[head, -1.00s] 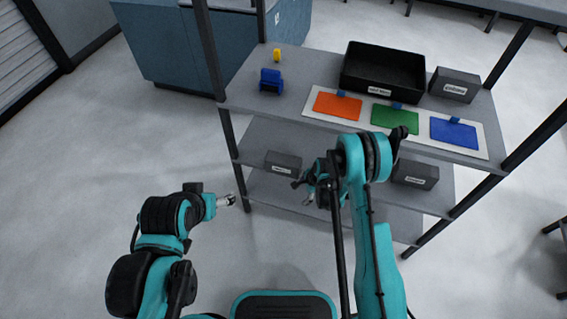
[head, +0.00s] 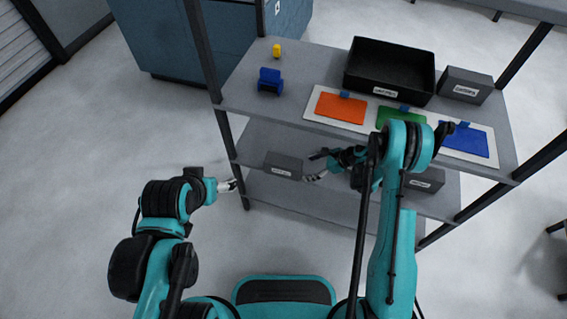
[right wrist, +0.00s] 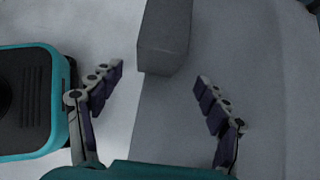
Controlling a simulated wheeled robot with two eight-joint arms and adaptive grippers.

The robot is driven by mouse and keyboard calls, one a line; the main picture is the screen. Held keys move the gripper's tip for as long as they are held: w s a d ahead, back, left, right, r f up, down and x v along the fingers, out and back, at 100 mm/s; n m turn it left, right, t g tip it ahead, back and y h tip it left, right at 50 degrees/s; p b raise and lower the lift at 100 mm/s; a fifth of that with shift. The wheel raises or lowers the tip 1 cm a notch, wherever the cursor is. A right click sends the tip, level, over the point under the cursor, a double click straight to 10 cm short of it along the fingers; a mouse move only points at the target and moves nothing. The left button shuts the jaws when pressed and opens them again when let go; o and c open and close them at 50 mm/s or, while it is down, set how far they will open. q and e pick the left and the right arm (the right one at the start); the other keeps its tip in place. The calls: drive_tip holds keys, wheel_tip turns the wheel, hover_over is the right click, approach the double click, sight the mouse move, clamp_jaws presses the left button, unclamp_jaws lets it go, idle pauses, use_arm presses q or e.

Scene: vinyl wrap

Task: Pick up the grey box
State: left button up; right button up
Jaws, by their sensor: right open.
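A grey box (head: 283,166) with a white label sits on the middle shelf, near its left end. My right gripper (head: 313,166) is open and empty just right of this box, pointing left at it. In the right wrist view the grey box (right wrist: 165,38) lies ahead, its near end between the open fingertips (right wrist: 159,73) in the picture; I see no contact. A second grey box (head: 427,180) on the middle shelf is partly hidden by my right arm. A third grey box (head: 466,86) stands on the top shelf. My left gripper (head: 232,186) is left of the shelf; its jaws are too small to judge.
The top shelf (head: 240,92) holds a black tray (head: 388,88), orange (head: 340,108), green (head: 400,118) and blue (head: 465,140) sheets, a blue object (head: 270,82) and a yellow one (head: 277,50). Dark shelf posts (head: 197,50) and the top shelf's edge bound the space.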

sight(288, 162)
drive_tip(key=w+a, duration=0.1)
drive_tip(key=a, duration=0.2)
drive_tip(key=a+b, duration=0.1)
drive_tip(key=a, duration=0.2)
drive_tip(key=w+a+b, duration=0.1)
drive_tip(key=a, duration=0.2)
drive_tip(key=shift+w+a, duration=0.25)
drive_tip(key=shift+w, duration=0.05)
drive_tip(key=b+x, duration=0.2)
drive_tip(key=x, duration=0.3)
drive_tip(key=shift+w+a, duration=0.1)
drive_tip(key=shift+a, duration=0.25)
drive_tip(key=c, duration=1.5)
